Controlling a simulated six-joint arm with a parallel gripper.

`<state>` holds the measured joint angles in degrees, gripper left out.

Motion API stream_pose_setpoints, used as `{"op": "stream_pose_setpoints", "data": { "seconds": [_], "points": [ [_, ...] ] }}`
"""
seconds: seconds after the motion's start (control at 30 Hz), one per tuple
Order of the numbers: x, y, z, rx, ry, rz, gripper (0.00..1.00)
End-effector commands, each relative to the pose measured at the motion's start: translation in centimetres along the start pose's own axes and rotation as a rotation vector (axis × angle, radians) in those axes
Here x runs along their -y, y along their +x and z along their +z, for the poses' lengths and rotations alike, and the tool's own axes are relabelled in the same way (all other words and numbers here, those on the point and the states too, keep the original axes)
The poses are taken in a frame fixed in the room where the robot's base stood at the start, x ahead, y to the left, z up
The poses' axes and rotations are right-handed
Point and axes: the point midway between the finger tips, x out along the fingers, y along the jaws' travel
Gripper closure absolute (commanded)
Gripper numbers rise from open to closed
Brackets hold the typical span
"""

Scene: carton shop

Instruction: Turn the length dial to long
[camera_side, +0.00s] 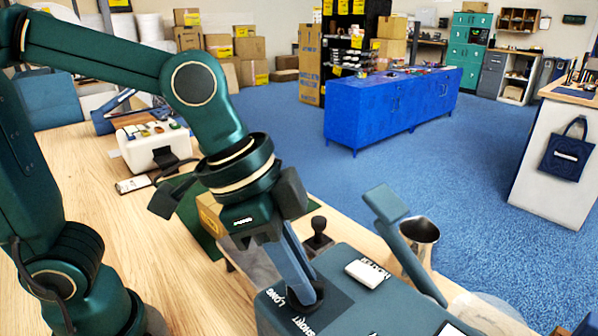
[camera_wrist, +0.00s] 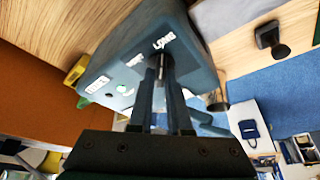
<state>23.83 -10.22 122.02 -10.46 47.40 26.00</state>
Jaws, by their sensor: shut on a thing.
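The length dial (camera_side: 312,301) is a dark round knob on top of a blue-grey machine (camera_side: 345,312) at the bottom of the side view. The word LONG (camera_side: 275,297) is printed to its left and SHORT (camera_side: 303,327) below it. My gripper (camera_side: 304,290) points down, with its fingers shut on the dial. In the wrist view, the fingertips (camera_wrist: 161,72) meet at the dial, close by the LONG label (camera_wrist: 163,42). The fingers hide most of the dial, so I cannot tell which way its pointer faces.
A small carton (camera_side: 210,214) is behind my wrist. The wooden table (camera_side: 95,205) is largely clear at left.

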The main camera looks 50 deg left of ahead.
Motion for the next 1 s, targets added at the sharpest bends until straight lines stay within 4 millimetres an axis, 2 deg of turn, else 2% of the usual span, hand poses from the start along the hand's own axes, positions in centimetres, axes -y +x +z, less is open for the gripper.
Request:
{"op": "stream_pose_setpoints", "data": {
  "seconds": [0.53, 0.57, 0.6, 0.63, 1.0],
  "points": [
    [0.02, -0.01, 0.03, 0.002, 0.031, 0.011, 1.0],
    [0.02, -0.01, 0.03, 0.002, 0.031, 0.011, 0.8],
    [0.02, 0.0, 0.03, 0.002, 0.03, 0.011, 0.65],
    [0.02, 0.0, 0.03, 0.002, 0.03, 0.011, 0.54],
    [0.05, -0.31, -0.04, -0.001, 0.028, 0.01, 0.54]
  ]
}}
